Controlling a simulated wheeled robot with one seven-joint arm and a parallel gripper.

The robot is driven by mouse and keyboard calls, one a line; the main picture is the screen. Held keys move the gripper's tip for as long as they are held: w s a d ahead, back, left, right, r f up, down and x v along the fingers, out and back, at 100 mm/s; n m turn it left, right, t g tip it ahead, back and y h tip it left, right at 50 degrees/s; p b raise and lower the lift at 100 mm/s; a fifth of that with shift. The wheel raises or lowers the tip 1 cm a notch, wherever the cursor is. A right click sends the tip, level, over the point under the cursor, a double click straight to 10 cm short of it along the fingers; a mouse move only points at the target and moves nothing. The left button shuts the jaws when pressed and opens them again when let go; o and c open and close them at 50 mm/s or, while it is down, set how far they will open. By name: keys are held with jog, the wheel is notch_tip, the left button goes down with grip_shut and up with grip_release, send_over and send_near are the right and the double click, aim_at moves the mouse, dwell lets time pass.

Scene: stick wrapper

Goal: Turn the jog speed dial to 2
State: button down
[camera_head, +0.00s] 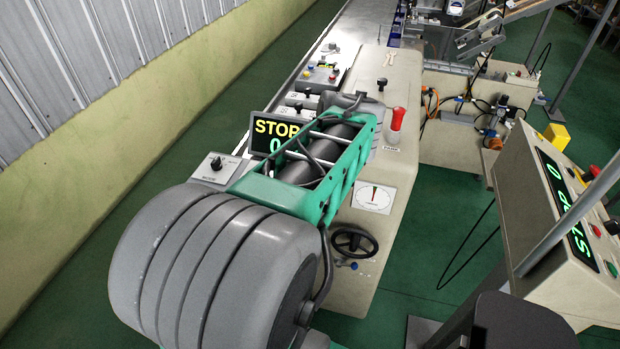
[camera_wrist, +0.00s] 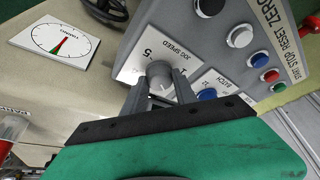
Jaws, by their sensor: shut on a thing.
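The jog speed dial (camera_wrist: 159,73) is a round grey knob on a sloped grey panel in the wrist view. "JOG SPEED" is printed beside it, with a 5 and a 1 legible near the knob. My gripper (camera_wrist: 163,88) is shut on the dial, with its two dark fingers on either side of it. I cannot tell which number the dial points to, and the fingers hide part of its scale. In the head view my own arm hides the dial and my gripper.
A blue batch button (camera_wrist: 207,95) sits right of the dial. Several other buttons, including a white one (camera_wrist: 240,36) and a red one (camera_wrist: 271,76), are nearby.

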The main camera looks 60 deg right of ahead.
jog(key=shift+n, duration=0.5)
jog(key=c, duration=1)
grip_release()
jog(key=v, duration=0.8)
